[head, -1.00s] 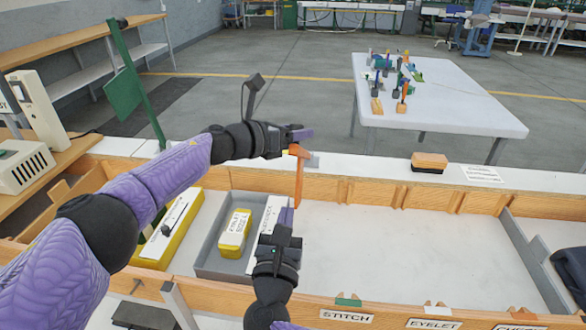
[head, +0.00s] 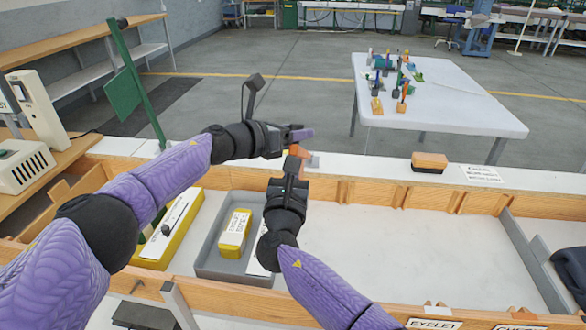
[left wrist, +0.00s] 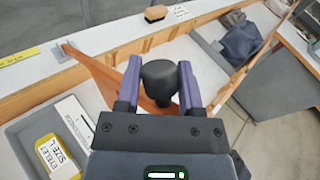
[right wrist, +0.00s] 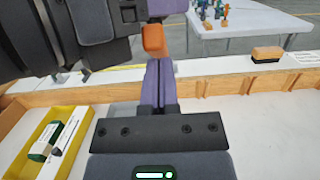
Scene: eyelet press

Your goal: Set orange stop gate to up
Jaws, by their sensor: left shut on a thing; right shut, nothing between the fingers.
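The orange stop gate (left wrist: 98,75) is a long bar at the bench's back rail, by a small grey bracket (left wrist: 62,55). It has a black knob (left wrist: 160,80). My left gripper (left wrist: 160,85) is shut on this knob; in the head view this gripper (head: 303,135) is above the back rail. In the head view only a bit of orange (head: 296,150) shows, as my right gripper (head: 294,166) covers the rest. In the right wrist view my right fingers (right wrist: 157,75) are shut and empty, just below the orange end (right wrist: 154,38). I cannot tell whether they touch it.
A grey tray (head: 205,266) with a yellow eyelet box (head: 235,232) stands left of my right arm. A yellow case (head: 158,250) is farther left. An orange-topped block (head: 429,161) sits on the white ledge. The white bench floor to the right is clear.

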